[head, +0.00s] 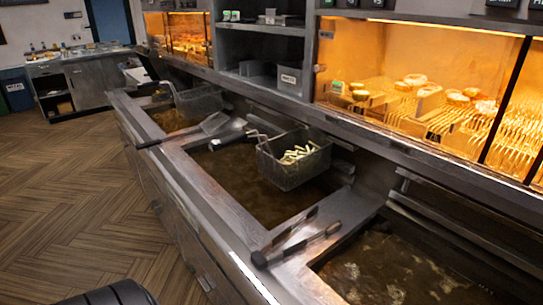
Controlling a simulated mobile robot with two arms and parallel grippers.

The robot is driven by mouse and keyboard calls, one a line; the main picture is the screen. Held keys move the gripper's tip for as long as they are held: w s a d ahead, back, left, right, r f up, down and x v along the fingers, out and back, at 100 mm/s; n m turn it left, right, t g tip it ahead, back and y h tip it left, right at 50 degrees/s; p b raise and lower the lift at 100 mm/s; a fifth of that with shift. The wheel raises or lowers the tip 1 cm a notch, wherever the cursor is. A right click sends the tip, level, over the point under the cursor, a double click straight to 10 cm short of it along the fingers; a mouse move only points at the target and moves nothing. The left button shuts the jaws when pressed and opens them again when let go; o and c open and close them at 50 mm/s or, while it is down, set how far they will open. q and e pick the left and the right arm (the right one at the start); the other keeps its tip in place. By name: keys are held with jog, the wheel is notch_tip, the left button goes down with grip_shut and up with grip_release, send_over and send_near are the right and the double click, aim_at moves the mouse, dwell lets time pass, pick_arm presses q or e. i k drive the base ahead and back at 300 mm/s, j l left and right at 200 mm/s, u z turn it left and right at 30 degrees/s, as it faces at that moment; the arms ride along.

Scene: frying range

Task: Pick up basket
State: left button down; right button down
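A dark wire fry basket (284,176) with pale fries (299,153) inside sits at the back edge of the middle fryer vat, above the dark oil. Its handle points left, toward the far-left side of the vat. A second wire basket (201,101) sits at the back of the farther vat, with its handle sticking up to the left. I see no food in it from here. Neither of my grippers shows in the head view.
A dark-handled utensil (297,243) lies on the ledge between the middle and near vats. A flat scraper (215,122) lies on the ledge beyond. The near vat (395,270) holds open oil. A lit food cabinet (420,75) stands behind. Wooden floor (70,190) is clear at left.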

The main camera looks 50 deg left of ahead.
aim_at(291, 158)
jog(key=j+u, duration=0.1)
jog(key=u, duration=1.25)
jog(key=i+j+z, duration=0.1)
jog(key=z, duration=0.6)
jog(key=j+z, duration=0.25)
jog(key=j, duration=0.45)
jog(key=j+z, duration=0.25)
jog(key=j, duration=0.45)
jog(key=k+j+z, duration=0.25)
jog(key=j, duration=0.45)
jog(key=i, duration=0.1)
